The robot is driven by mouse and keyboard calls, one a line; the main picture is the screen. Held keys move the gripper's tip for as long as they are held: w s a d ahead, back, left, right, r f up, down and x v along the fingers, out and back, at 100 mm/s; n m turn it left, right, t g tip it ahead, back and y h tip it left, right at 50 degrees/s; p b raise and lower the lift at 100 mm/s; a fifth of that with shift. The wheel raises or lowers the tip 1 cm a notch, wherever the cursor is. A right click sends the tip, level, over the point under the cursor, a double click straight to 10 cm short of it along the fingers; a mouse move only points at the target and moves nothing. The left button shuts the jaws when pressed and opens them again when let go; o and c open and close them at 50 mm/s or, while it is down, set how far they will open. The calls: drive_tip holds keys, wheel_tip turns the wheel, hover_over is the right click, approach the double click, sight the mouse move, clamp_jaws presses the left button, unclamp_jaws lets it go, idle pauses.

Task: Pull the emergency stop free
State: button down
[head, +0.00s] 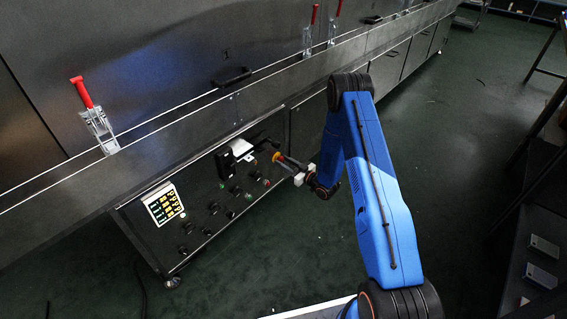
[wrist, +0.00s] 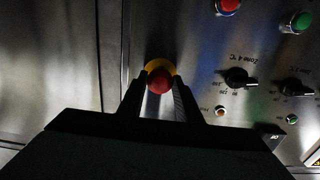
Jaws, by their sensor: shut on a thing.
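The emergency stop is a red mushroom button (wrist: 160,81) with a yellow ring (wrist: 161,67) behind it. It sits on the dryer's metal control panel. In the head view the emergency stop (head: 277,157) shows at the upper right part of the panel, just ahead of my fingertips. My gripper (head: 283,160) reaches the panel from the right. In the wrist view my gripper (wrist: 160,88) has one finger on each side of the red button and is shut on it. The lower part of the button is partly hidden by the fingers and gripper body.
A red button (wrist: 229,5), a green button (wrist: 296,21) and black zone knobs (wrist: 238,78) lie to the right of the stop in the wrist view. A lit display (head: 163,203) is at the panel's left. Red-handled clamps (head: 82,92) line the dryer. The green floor is open.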

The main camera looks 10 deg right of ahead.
drive_tip(key=shift+s+d, duration=0.25)
drive_tip(key=shift+s, duration=0.2)
drive_tip(key=c, duration=1.3)
unclamp_jaws()
drive_tip(key=shift+d, duration=0.1)
drive_tip(key=shift+s, duration=0.1)
drive_tip(key=v, duration=1.7)
drive_tip(key=shift+d, duration=0.1)
